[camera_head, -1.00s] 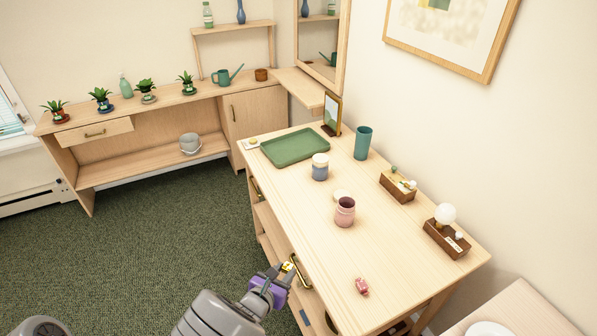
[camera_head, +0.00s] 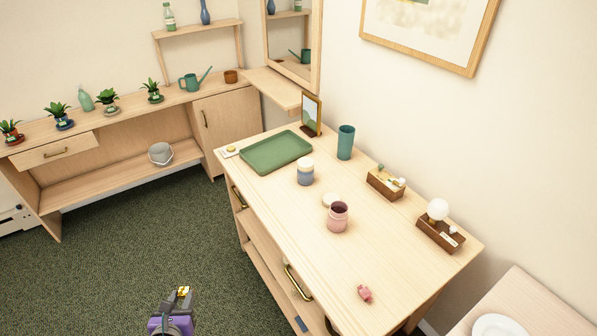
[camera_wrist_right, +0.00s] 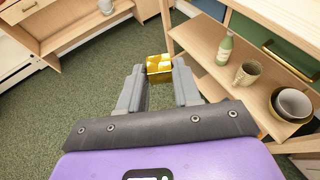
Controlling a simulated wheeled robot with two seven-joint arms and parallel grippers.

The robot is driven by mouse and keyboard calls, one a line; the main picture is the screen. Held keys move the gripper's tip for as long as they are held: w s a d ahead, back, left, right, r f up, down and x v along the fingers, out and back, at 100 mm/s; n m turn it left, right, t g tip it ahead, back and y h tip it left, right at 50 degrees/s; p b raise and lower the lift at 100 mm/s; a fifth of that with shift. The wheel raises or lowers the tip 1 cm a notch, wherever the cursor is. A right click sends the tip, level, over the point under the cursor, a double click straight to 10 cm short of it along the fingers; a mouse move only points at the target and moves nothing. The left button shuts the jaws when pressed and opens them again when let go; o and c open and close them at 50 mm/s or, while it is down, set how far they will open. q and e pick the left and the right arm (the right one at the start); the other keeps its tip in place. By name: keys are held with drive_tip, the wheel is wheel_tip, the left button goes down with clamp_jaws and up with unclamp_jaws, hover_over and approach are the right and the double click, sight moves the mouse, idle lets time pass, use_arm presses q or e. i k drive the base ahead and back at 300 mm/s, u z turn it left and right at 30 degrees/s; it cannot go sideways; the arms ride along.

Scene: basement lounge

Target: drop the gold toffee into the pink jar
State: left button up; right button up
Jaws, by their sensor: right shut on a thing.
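My right gripper (camera_head: 183,293) is at the bottom of the head view, over the green carpet and left of the wooden table. It is shut on the gold toffee (camera_wrist_right: 159,68), a shiny gold block between the fingertips in the right wrist view. The toffee also shows small in the head view (camera_head: 184,291). The pink jar (camera_head: 338,218) stands upright and open on the table, right of and beyond the gripper. My left gripper is not in view.
Shelves below hold a bottle (camera_wrist_right: 224,49), a mug (camera_wrist_right: 247,74) and bowls (camera_wrist_right: 291,104).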

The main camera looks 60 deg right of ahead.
sight(333, 225)
drive_tip(key=i, duration=0.8)
drive_tip(key=z, duration=2)
